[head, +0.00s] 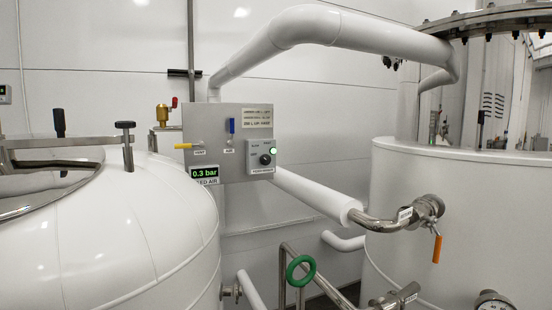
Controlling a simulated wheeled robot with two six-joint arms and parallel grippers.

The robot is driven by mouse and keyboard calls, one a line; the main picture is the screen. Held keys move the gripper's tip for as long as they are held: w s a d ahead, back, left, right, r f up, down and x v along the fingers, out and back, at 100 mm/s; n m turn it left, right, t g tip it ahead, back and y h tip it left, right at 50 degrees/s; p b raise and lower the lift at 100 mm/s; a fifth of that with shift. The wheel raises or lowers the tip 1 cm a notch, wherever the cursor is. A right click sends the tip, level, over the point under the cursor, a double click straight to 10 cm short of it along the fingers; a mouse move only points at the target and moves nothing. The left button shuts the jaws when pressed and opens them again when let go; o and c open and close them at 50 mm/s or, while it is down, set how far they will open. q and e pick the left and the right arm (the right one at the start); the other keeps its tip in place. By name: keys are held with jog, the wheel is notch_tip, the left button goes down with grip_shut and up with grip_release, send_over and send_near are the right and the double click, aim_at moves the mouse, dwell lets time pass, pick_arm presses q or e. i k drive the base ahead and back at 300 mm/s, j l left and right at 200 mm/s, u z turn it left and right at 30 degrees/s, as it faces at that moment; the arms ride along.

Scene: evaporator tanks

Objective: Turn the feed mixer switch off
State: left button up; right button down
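The feed mixer switch (265,160) is a dark round knob on a small grey box. The box sits at the lower right of a grey control panel (229,115) in the middle of the head view. A green lamp (273,151) glows beside the knob. The label under the box is too small to read surely, and I cannot tell the knob's exact position. Neither of my grippers shows in this view.
The panel also carries a yellow-handled valve (184,146), a blue-handled valve (232,126) and a display (204,173) reading 0.3 bar. White tanks stand left (120,235) and right (460,205). A lagged white pipe (315,193) runs right from behind the panel.

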aim_at(264, 160)
jog(key=i+l+u, duration=0.1)
jog(key=u, duration=0.3)
jog(key=i+l+u, duration=0.35)
jog(key=l+u, duration=0.1)
jog(key=u, duration=0.3)
jog(key=i, duration=0.05)
